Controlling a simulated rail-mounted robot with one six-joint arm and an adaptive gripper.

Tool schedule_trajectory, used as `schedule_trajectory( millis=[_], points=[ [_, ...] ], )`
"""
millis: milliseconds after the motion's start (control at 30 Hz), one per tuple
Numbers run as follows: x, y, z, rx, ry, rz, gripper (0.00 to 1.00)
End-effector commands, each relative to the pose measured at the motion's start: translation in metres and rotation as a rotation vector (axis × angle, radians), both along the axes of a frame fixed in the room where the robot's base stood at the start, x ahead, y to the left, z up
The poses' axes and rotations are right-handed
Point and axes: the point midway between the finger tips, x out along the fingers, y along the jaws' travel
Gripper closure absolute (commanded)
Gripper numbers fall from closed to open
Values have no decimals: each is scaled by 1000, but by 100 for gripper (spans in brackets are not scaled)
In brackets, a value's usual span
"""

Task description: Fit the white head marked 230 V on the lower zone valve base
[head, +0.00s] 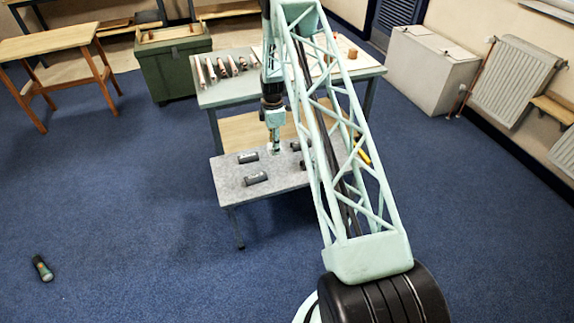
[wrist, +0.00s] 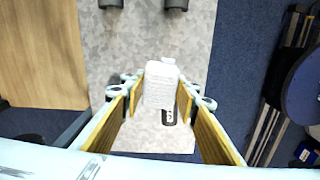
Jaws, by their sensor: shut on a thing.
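A white head (wrist: 162,84) is held between the two pads of my gripper (wrist: 161,92) in the wrist view. Its marking cannot be read. In the head view my gripper (head: 274,146) points down over the low grey table (head: 228,187), with a small white part of the head at its tip. The gripper is shut on the white head, which appears to be above the tabletop. I cannot pick out the lower zone valve base in either view.
A dark labelled piece (wrist: 169,115) shows just below the white head.

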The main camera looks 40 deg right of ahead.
Motion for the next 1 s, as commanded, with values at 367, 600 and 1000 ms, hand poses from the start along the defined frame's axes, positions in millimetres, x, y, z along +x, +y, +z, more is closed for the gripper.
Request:
schedule_trajectory(
  millis=[367,600,1000],
  points=[
    [-7,-42,-24,-1,-2,99,87],
    [-8,-42,-24,-1,-2,101,87],
    [-8,-42,-48,0,0,100,87]
  ],
)
